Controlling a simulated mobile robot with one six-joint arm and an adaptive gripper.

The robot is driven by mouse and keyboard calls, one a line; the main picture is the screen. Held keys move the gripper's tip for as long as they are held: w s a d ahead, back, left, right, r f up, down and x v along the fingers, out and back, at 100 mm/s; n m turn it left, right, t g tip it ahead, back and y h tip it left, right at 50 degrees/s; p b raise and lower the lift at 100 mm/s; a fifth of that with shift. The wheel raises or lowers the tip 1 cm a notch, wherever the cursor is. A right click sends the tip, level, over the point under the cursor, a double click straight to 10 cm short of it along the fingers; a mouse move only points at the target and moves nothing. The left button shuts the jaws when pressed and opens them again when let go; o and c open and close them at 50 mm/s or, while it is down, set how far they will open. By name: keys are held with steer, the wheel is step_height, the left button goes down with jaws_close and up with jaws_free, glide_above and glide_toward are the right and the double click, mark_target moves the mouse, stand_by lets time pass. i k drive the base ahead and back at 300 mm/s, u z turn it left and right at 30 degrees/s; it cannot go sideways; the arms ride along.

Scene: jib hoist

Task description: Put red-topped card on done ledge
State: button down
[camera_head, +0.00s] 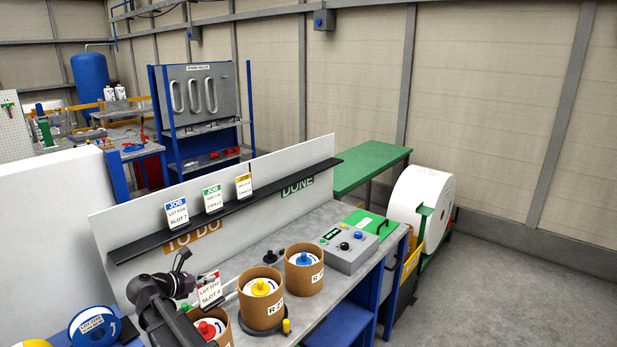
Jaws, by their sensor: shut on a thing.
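The red-topped card (210,291) is white with a red strip at its top edge. It is tilted and sits at the fingers of my gripper (196,285), in front of the white backboard and below the ledge. My gripper is shut on it; the fingertips are small and partly hidden. The done ledge (312,170) is the right part of a long black shelf on the backboard, above the green DONE lettering (297,187). That part is bare.
Blue-topped (176,213), green-topped (212,200) and yellow-topped (243,187) cards stand on the shelf, left of DONE. Brown tubs (262,309) (304,280) stand on the bench right of my gripper. A grey control box (349,262) sits farther right.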

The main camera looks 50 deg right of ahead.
mark_target(300, 175)
steer(key=z, duration=0.05)
steer(key=k, duration=0.1)
steer(key=u, duration=2.75)
steer(key=k, duration=1)
